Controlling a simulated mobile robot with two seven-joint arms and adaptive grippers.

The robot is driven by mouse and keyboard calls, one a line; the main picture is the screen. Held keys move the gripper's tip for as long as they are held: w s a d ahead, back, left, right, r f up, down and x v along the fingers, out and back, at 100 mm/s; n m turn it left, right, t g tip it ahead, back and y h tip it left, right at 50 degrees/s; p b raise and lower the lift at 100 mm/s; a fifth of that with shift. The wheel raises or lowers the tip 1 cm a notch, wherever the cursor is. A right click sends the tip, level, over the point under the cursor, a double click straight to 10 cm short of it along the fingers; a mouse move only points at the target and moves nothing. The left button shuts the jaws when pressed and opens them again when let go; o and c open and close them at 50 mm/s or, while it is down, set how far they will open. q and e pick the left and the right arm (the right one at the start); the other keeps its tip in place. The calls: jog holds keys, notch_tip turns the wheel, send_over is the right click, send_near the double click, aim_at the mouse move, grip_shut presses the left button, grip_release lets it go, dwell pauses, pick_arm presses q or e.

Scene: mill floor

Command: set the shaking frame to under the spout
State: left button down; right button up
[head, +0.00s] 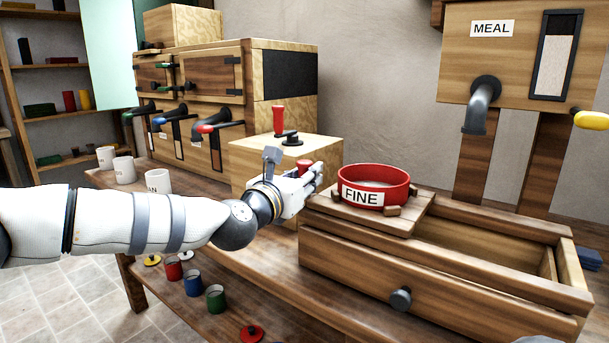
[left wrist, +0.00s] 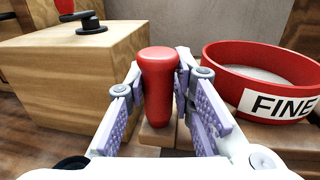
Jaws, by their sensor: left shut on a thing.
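The shaking frame (head: 408,220) is a wooden slide at the left end of a long wooden trough (head: 500,292). It carries a red round sieve (head: 375,198) labelled FINE, held between small wooden blocks. My left gripper (head: 305,182) is at the frame's left end, shut on its upright red handle (left wrist: 158,85). The fingers press on both sides of the handle in the left wrist view. The grey spout (head: 478,112) bends down from the MEAL bin (head: 520,60), right of the sieve and above the trough's open part. My right gripper is not in view.
A wooden box (head: 285,155) with a red-handled crank (head: 279,122) stands just behind my left gripper. White cups (head: 157,181) stand at the left. Coloured cups (head: 215,298) are along the front. The trough right of the frame looks empty.

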aim_at(387, 189)
pick_arm(q)
jog(key=s+d, duration=0.3)
jog(key=d, duration=0.1)
jog(key=s+d, duration=0.3)
jog(key=d, duration=0.1)
jog(key=s+d, duration=0.3)
jog(key=d, duration=0.2)
jog(key=shift+s+p, duration=0.2)
jog(key=shift+p, duration=0.1)
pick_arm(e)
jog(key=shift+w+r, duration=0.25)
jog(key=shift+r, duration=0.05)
pick_arm(q)
jog(key=c, duration=1.4)
grip_release()
